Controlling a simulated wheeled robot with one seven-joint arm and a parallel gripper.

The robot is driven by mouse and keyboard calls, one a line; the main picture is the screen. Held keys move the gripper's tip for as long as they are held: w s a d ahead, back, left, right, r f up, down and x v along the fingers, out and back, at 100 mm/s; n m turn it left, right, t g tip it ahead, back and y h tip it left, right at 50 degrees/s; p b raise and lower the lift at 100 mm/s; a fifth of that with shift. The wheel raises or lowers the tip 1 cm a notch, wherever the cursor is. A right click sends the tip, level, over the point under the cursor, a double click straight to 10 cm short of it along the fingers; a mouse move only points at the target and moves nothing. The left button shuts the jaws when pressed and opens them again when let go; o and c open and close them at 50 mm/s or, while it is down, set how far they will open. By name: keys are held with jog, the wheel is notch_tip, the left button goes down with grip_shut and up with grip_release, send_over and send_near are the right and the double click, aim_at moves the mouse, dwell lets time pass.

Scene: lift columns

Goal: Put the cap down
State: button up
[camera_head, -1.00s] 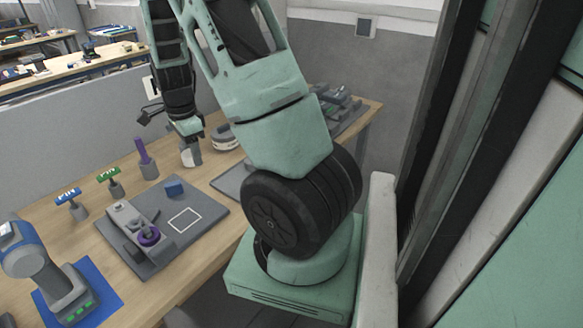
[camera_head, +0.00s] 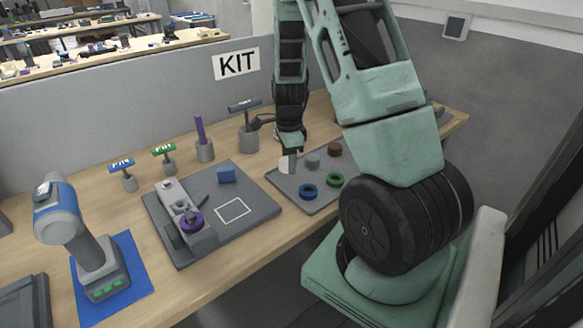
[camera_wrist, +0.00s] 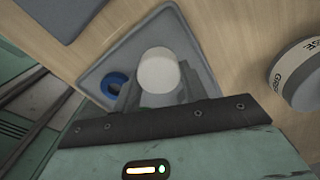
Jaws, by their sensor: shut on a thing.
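The cap is a pale, whitish round piece (camera_wrist: 158,70), held between my gripper's fingers (camera_wrist: 160,92) in the wrist view. In the head view the pale cap (camera_head: 287,164) shows below my gripper (camera_head: 290,152), at the far left part of the grey kit tray (camera_head: 285,188). The tray (camera_wrist: 200,75) lies under the cap in the wrist view. Whether the cap touches the tray cannot be told.
The tray holds a blue ring (camera_head: 308,191), a green ring (camera_head: 335,180), a grey cylinder (camera_head: 313,160) and a brown round piece (camera_head: 334,149). A grease tin (camera_wrist: 298,75) stands beside the tray. A fixture board (camera_head: 250,185) lies to the left.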

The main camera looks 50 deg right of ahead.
aim_at(289, 177)
jog(key=shift+f, duration=1.5)
jog(key=shift+f, duration=0.2)
jog(key=o, duration=1.1)
